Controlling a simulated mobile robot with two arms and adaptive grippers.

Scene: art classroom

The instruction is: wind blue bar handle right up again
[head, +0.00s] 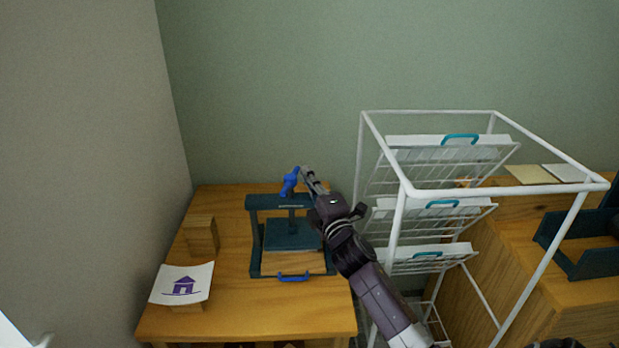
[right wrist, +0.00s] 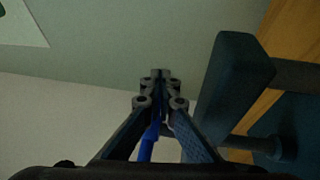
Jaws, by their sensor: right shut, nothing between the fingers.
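The blue bar handle (head: 290,183) sits on top of the screw of a dark teal press (head: 255,240) on the wooden table. In the head view it looks tilted, with its upper end towards my right gripper. My right gripper (head: 305,173) is shut and empty, with its fingertips close beside the handle's upper end. In the right wrist view, part of the blue handle (right wrist: 147,146) shows between the shut fingers (right wrist: 160,78) and the palm; whether they touch is unclear. The press's dark plate (head: 287,236) is above a wooden bed. My left gripper is not in view.
A white wire drying rack (head: 480,190) stands right of the press, close to my right arm. A blue pull (head: 293,278) is at the press's front.

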